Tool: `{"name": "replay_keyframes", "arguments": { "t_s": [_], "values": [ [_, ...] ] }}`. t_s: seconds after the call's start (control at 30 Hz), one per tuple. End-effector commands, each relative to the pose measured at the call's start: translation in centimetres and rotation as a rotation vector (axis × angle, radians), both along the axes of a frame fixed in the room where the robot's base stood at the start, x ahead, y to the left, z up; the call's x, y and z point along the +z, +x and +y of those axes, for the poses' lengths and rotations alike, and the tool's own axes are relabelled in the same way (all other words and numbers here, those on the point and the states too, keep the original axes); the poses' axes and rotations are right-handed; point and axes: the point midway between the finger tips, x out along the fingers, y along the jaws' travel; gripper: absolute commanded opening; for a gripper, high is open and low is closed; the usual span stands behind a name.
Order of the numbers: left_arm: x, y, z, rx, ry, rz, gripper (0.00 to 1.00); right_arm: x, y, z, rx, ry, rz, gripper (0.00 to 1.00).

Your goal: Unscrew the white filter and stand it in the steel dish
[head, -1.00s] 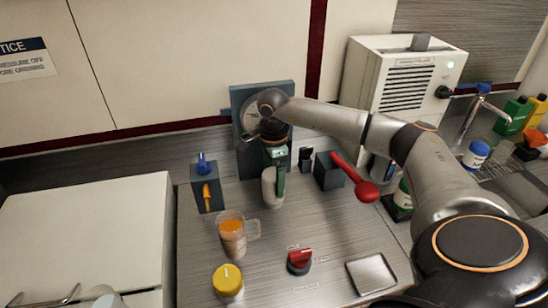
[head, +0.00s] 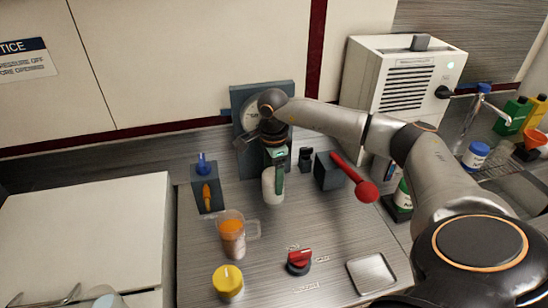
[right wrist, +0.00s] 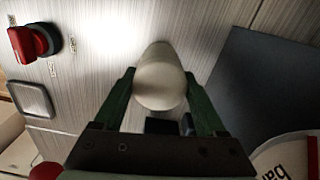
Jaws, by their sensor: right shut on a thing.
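The white filter (head: 269,188) is a rounded white cylinder in front of the grey gauge panel (head: 240,98). My right gripper (head: 277,182) reaches it from above and is shut on it. In the right wrist view the filter (right wrist: 160,82) sits between the two green fingers (right wrist: 160,95), one on each side. The filter's upper end and its mount are hidden by my gripper, so I cannot tell if it is still attached. The steel dish (head: 371,273) is a shallow square tray at the front right, empty; it also shows in the right wrist view (right wrist: 32,98).
A red knob (head: 299,262) and a yellow-capped jar (head: 228,281) stand at the front. A pitcher with orange liquid (head: 232,238) stands left of the filter. A red ball-ended lever (head: 366,191) juts out to the right.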

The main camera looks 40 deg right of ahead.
Motion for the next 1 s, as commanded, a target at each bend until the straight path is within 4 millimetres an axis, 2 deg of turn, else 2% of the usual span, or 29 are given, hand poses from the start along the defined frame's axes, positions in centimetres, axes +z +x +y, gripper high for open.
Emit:
{"name": "replay_keyframes", "arguments": {
  "t_s": [0.17,1.0],
  "values": [
    [-0.4,0.0,0.0,0.000,0.000,0.000,1.00,-0.1,0.0,0.0,0.158,0.000,-0.001,0.24],
    [-2.2,0.0,0.0,0.000,0.000,0.000,1.00,0.0,0.0,0.0,1.302,-0.001,-0.001,0.24]
  ]
}}
